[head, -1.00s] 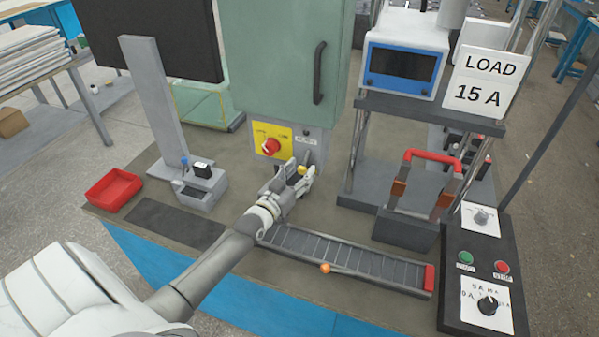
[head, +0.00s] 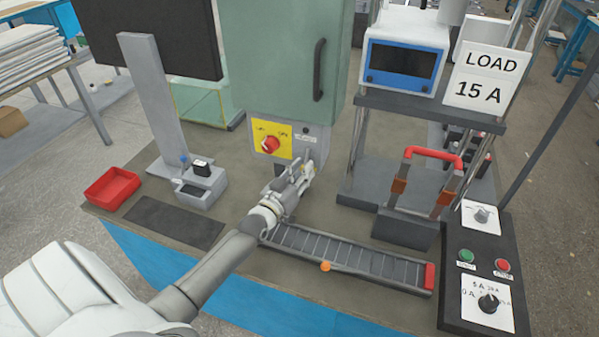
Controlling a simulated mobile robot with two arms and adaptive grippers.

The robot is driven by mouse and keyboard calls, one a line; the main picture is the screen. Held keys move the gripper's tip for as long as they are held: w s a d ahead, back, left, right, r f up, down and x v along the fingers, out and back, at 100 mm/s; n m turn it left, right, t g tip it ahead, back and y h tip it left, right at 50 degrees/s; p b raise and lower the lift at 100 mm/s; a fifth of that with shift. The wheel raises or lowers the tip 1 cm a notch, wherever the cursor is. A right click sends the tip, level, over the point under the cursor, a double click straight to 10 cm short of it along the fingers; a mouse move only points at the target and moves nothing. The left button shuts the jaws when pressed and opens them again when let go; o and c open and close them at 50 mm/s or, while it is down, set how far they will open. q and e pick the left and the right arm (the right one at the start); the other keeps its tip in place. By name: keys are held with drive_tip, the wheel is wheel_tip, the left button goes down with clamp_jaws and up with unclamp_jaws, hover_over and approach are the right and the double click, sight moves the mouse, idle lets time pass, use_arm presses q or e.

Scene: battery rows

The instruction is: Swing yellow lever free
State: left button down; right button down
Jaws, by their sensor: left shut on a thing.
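My left gripper (head: 305,172) is at the grey panel (head: 309,138) under the green cabinet, just right of the yellow plate (head: 271,137) with its red rotary knob (head: 270,145). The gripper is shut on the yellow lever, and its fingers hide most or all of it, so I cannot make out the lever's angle. My right gripper is not in view.
The green cabinet (head: 283,62) hangs right above my gripper. A red-handled switch (head: 432,155) stands to the right. A red tray (head: 112,187) sits at the left.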

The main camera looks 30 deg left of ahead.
use_arm(q)
drive_tip(key=shift+d+n, duration=0.15)
drive_tip(key=shift+n, duration=0.15)
drive_tip(key=c, duration=1.2)
unclamp_jaws()
drive_tip(key=shift+c, duration=0.2)
drive_tip(key=s, duration=1.2)
drive_tip(key=shift+d+f, duration=0.25)
drive_tip(key=shift+d, duration=0.05)
